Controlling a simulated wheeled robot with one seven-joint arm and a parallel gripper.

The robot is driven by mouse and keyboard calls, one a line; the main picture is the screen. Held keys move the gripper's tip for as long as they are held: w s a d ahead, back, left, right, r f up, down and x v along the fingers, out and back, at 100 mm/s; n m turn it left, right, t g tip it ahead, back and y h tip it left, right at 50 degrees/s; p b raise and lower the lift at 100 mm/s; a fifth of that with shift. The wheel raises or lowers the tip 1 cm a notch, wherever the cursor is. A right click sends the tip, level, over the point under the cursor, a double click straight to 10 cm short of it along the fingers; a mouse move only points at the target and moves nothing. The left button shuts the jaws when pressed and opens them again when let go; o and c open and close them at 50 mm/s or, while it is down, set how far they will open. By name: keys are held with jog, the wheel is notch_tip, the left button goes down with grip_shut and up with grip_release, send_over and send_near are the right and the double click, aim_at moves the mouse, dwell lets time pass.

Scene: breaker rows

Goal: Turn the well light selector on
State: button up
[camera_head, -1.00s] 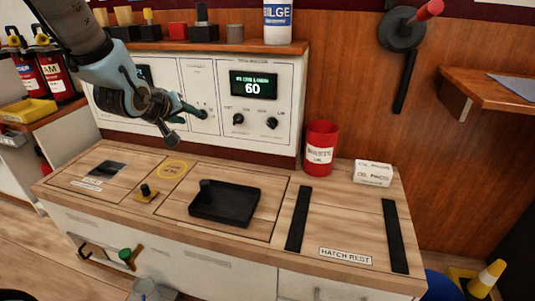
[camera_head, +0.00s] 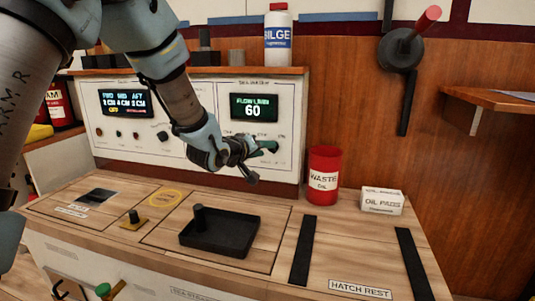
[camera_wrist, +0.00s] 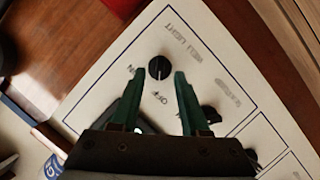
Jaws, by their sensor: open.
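The well light selector (camera_wrist: 159,70) is a round black knob on the white panel, under a WELL LIGHT label that appears upside down in the wrist view. Its pale mark seems to point toward OFF; ON is printed to its left. My gripper (camera_wrist: 162,73) is open, its green fingertips on either side of the knob in that picture; I cannot tell whether they touch it. In the head view my gripper (camera_head: 263,162) is in front of the panel's right section (camera_head: 285,97), below the display reading 60 (camera_head: 254,107), and hides the selector there.
A second black knob (camera_wrist: 210,114) is partly hidden beside my right finger. Below the panel, the worktop holds a black tray (camera_head: 225,237) with a post. A red waste oil can (camera_head: 323,175) and a white oil pads box (camera_head: 382,201) stand to the right.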

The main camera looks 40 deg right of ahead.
jog(key=shift+x, duration=1.25)
jog(key=shift+c, duration=0.3)
grip_shut()
